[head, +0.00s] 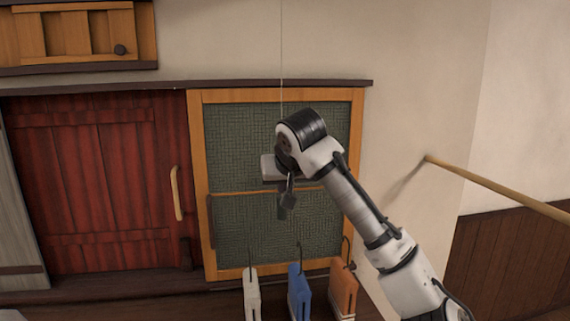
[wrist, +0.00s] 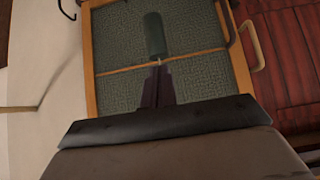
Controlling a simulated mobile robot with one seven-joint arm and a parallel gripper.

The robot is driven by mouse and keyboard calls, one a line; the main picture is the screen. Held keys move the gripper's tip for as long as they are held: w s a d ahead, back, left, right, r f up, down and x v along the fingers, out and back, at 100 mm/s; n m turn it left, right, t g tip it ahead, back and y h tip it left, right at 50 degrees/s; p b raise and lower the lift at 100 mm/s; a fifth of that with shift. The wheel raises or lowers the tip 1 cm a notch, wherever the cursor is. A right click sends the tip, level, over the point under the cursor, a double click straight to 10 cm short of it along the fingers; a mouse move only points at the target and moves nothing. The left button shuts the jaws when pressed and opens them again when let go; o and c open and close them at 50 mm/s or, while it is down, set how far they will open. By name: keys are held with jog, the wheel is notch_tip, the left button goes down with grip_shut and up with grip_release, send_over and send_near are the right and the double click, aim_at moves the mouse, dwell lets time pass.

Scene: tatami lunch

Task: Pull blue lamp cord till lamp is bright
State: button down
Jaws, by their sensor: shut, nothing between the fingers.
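A thin pale cord (head: 281,60) hangs from the top edge of the head view and runs down behind my wrist. I cannot tell its colour as blue, and the lamp is not in view. My gripper (head: 287,200) points down in front of the green woven panel. In the wrist view my gripper (wrist: 158,72) is shut, with its dark fingers together. A dark green rounded cylinder (wrist: 155,35) shows just beyond the fingertips; I cannot tell whether it touches them or hangs on the cord.
A red wooden door (head: 95,190) stands left of the wood-framed green panel (head: 235,235). White (head: 252,295), blue (head: 299,290) and orange (head: 343,292) hooked items stand below it. A wooden pole (head: 500,188) juts in at the right. A dark ledge (head: 330,83) runs above the panel.

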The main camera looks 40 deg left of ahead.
jog(key=shift+f, duration=0.3)
notch_tip(320, 180, down, 4)
jog(key=shift+s+f+b, duration=0.1)
jog(key=shift+f+b, duration=0.05)
jog(key=shift+b, duration=1)
jog(key=w+a+r+b+v, duration=0.1)
jog(key=r+v, duration=0.1)
jog(key=v, duration=1.1)
jog(key=shift+w+a+r, duration=0.2)
jog(key=shift+a, duration=0.1)
